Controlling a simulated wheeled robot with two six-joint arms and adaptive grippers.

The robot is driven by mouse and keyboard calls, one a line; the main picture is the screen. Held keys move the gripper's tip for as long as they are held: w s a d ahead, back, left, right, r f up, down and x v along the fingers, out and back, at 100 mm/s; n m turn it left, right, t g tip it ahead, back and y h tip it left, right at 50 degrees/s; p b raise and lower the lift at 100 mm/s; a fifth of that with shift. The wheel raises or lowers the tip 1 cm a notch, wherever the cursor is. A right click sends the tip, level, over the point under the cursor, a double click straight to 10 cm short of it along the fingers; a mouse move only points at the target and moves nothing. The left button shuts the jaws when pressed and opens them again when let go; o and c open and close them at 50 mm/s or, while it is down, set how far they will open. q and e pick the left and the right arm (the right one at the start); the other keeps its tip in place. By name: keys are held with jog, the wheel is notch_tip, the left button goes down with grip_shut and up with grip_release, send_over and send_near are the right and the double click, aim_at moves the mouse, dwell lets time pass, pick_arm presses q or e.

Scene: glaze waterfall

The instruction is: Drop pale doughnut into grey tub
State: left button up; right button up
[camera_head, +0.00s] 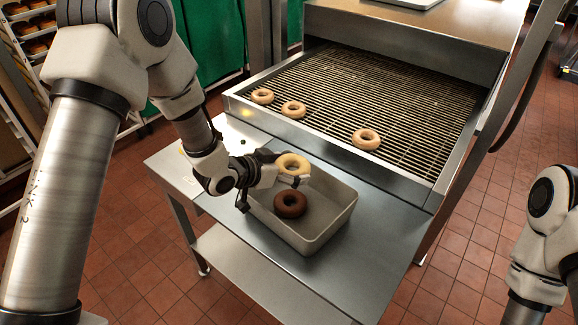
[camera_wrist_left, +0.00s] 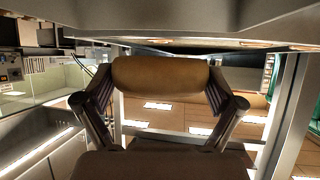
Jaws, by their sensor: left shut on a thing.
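My left gripper (camera_head: 282,170) reaches in from the left over the grey tub (camera_head: 320,232) on the steel table. It is shut on the pale doughnut (camera_head: 293,163), which is above the tub's far side in the head view. In the left wrist view the pale doughnut (camera_wrist_left: 160,72) sits between both fingers, seen edge-on. A dark brown doughnut (camera_head: 290,204) lies in the tub. Part of the tub's left side is hidden by the gripper. My right arm shows at the right edge, but its gripper is out of view.
Behind the table is a wire conveyor (camera_head: 400,105) with more pale doughnuts, one of them at the right (camera_head: 366,138). The steel table (camera_head: 375,265) is bare to the right of the tub. A rack of doughnuts (camera_head: 30,28) stands at the far left.

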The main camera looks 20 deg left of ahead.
pick_arm(q)
jog(key=shift+r, duration=0.1)
jog(key=o, duration=0.8)
jog(key=shift+s, duration=0.1)
jog(key=v, duration=1.1)
jog(key=shift+s+a+r, duration=0.15)
jog(key=shift+s+a, duration=0.05)
jog(key=shift+s, duration=0.15)
